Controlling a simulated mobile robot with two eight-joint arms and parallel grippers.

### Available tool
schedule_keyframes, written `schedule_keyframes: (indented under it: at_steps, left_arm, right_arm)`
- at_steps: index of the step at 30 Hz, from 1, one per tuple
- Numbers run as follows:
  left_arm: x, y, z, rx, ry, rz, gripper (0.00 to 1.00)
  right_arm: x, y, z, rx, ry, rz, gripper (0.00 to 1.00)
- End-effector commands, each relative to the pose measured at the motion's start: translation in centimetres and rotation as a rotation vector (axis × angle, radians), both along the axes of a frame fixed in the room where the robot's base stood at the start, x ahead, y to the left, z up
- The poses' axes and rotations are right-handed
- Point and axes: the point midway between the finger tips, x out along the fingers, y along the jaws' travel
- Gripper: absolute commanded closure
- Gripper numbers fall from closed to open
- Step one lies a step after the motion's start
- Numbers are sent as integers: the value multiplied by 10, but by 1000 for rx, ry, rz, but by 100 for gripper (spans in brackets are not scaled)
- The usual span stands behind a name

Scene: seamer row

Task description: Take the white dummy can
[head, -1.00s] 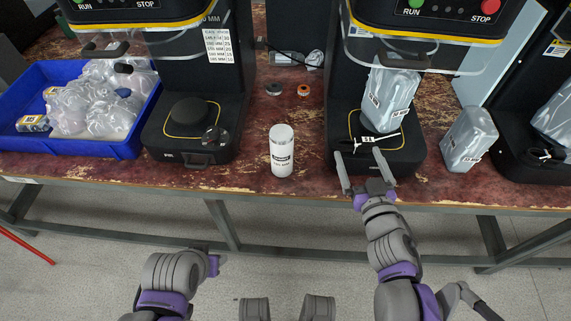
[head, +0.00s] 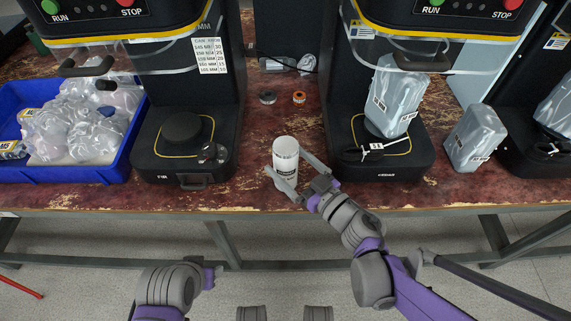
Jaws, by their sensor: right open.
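The white dummy can (head: 286,152) stands upright on the worn red-brown bench, between the two black seamer machines. A dark label on its lower part is partly hidden by my right gripper (head: 285,176). My right gripper is open, with its fingers reaching to the can from the front right.
Seamers with black bases (head: 182,150) stand left and right of the can; the right base (head: 385,165) carries a grey wrapped container (head: 395,98). Another grey container (head: 474,137) stands farther right. A blue bin (head: 122,165) of bagged parts is at left. Two small rings (head: 299,97) lie behind the can.

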Motion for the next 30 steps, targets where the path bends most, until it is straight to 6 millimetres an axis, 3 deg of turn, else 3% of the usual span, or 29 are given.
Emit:
schedule_keyframes:
  at_steps: [12, 19, 30]
  left_arm:
    - [1, 0, -11, 0, 3, 0, 50]
    - [1, 0, -11, 0, 3, 0, 50]
    - [1, 0, -11, 0, 3, 0, 50]
  right_arm:
    - [40, 30, -4, 1, 0, 2, 0]
    - [42, 30, -3, 0, 0, -1, 0]
    - [41, 30, -4, 0, 0, -1, 67]
